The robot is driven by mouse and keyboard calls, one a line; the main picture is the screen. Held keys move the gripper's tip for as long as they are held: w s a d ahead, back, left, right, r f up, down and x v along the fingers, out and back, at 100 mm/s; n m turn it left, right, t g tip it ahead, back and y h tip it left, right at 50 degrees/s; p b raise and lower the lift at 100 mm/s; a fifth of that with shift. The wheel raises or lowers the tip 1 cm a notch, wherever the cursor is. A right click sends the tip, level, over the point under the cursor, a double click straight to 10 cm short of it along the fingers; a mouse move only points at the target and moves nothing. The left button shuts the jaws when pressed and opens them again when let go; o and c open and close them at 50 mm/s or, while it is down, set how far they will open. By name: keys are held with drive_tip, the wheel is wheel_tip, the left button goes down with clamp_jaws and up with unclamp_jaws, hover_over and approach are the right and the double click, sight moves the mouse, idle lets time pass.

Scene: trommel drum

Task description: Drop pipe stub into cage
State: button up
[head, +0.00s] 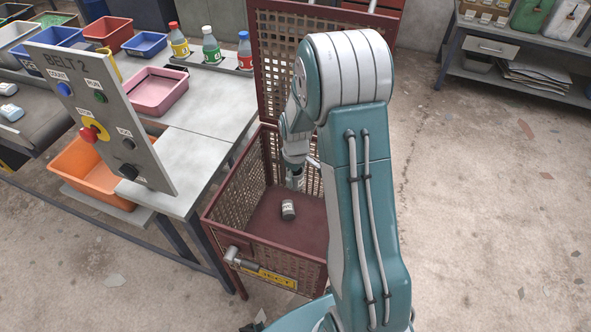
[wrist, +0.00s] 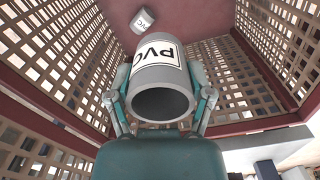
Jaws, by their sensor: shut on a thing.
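A grey pipe stub (wrist: 163,88) with a white label reading PVC is between the fingers of my gripper (wrist: 161,72), which is shut on it. Its open end faces the wrist camera. In the head view my gripper (head: 297,172) is inside the outline of the dark red mesh cage (head: 232,196), above its floor, and is partly hidden by my arm. A second grey stub (head: 288,209) with a white label lies on the cage floor; it also shows in the wrist view (wrist: 141,20), beyond the held one. The cage's right side is hidden behind my arm.
A raised mesh panel (head: 277,62) stands at the back of the cage. A grey table (head: 186,160) with bottles and trays, and the BELT 2 control panel (head: 100,115), are close on the left. Open floor (head: 490,200) lies to the right.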

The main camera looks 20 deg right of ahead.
drive_tip(key=shift+f, duration=0.15)
drive_tip(key=o, duration=1)
drive_tip(key=shift+o, duration=0.2)
wheel_tip(320, 180, up, 11)
drive_tip(key=shift+w+r, duration=0.1)
drive_tip(key=shift+r, duration=0.35)
